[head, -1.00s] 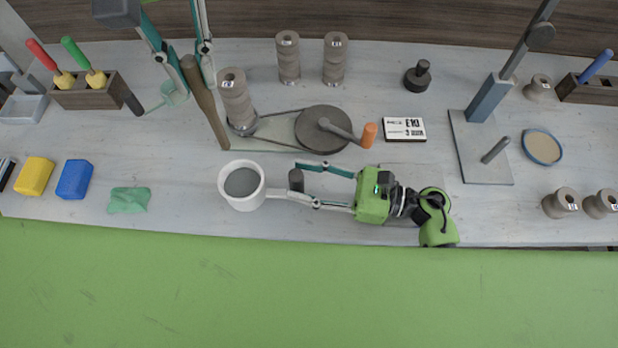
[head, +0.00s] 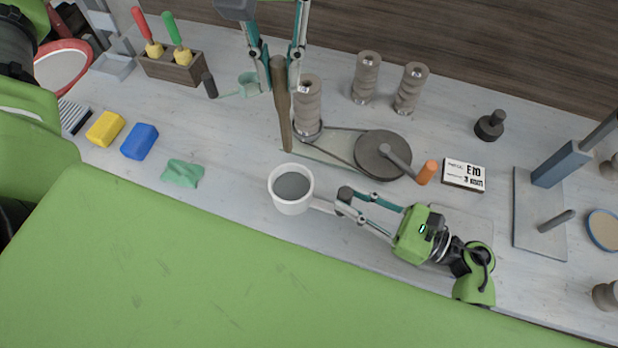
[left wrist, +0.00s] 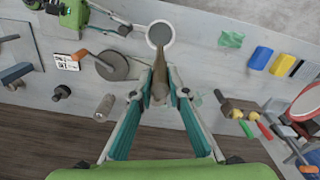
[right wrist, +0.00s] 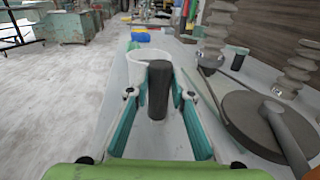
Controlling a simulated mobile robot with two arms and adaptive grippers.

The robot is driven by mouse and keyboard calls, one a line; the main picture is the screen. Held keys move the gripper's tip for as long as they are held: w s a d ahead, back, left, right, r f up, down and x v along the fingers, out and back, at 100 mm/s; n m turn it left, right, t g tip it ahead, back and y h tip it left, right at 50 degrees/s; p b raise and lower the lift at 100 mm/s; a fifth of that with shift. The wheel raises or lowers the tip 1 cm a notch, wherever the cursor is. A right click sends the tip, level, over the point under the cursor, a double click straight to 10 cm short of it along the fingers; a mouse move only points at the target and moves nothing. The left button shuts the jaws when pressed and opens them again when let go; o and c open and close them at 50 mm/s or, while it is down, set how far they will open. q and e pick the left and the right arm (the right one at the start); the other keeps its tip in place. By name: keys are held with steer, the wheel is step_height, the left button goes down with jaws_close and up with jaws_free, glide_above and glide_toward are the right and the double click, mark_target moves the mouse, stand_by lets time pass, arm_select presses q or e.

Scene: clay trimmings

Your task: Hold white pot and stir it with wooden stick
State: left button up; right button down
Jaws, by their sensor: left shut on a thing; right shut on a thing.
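The white pot (head: 291,205) holds grey liquid and stands upright near the front of the table; it also shows in the left wrist view (left wrist: 149,39). My right gripper (head: 346,203) is shut on the pot's dark upright handle grip (right wrist: 159,88), to the right of the pot. My left gripper (head: 278,88) comes from the top and is shut on the wooden stick (head: 285,118). The stick slants down toward the pot. In the left wrist view its far end (left wrist: 160,37) overlaps the pot.
A ribbed clay column (head: 307,105) stands close beside the stick. A crank wheel (head: 375,152) with an orange knob lies right of it. A green cloth (head: 182,174), a blue block (head: 139,142) and a yellow block (head: 105,128) lie left of the pot.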

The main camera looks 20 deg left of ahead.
arm_select(q)
steer(key=a+f+h, duration=0.1)
steer(key=f, duration=0.7)
steer(key=w+a+f+g+h, duration=0.1)
steer(key=a+f, duration=0.1)
steer(key=f, duration=0.7)
steer(key=shift+w+f, duration=0.25)
stand_by(0.4)
stand_by(0.3)
